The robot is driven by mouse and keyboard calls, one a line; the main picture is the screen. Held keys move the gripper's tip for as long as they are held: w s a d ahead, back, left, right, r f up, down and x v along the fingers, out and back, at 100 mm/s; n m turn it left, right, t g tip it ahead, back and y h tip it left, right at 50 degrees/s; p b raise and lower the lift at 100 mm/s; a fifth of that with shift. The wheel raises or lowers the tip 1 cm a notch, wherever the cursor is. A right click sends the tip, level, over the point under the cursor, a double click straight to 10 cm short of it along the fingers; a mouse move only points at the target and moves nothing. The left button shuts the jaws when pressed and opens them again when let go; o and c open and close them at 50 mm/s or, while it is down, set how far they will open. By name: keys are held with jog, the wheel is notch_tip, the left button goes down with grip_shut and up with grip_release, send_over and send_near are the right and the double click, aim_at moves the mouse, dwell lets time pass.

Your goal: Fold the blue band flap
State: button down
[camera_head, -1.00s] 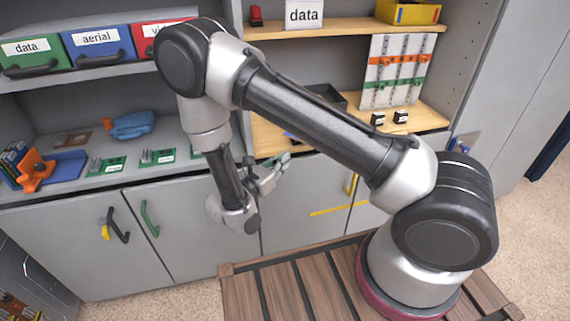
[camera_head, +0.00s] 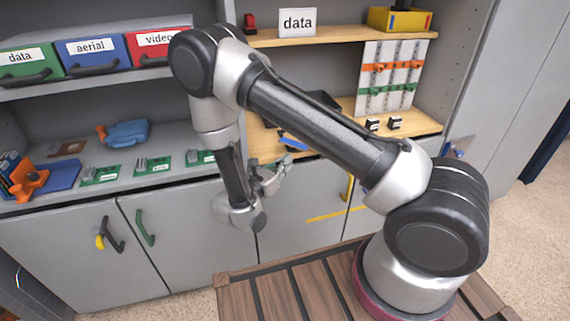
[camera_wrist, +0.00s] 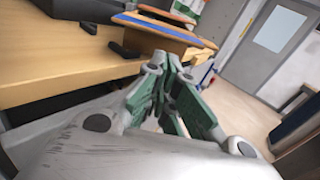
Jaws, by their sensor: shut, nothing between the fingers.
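The flap with the blue band (camera_wrist: 160,31) is a thin wooden board, tilted above the wooden shelf top in the wrist view. In the head view its blue band (camera_head: 293,142) shows as a short strip beside my arm, partly hidden. My gripper (camera_head: 276,172) is in front of the cupboard, just below the shelf edge. In the wrist view my gripper (camera_wrist: 172,65) is shut and empty, with its fingertips close to the near edge of the flap. I cannot tell whether they touch it.
A dark box (camera_wrist: 75,12) lies on the wooden shelf (camera_wrist: 40,70). A pegboard (camera_head: 390,75) and two small black blocks stand to the right. A yellow bar (camera_head: 330,214) crosses the cupboard front.

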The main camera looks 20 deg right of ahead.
jog(key=x, duration=0.4)
dwell(0.4)
jog(key=shift+a+r, duration=0.1)
jog(key=shift+r, duration=0.05)
jog(key=shift+s+a+r+g+y, duration=0.1)
jog(key=shift+r+g+y, duration=0.1)
jog(key=shift+r, duration=0.2)
jog(key=shift+s+a+r+g+y, duration=0.1)
jog(key=shift+a+r+y, duration=0.1)
jog(key=shift+r, duration=0.25)
jog(key=shift+a+r+y, duration=0.1)
jog(key=shift+r+y, duration=0.2)
jog(key=shift+r, duration=0.7)
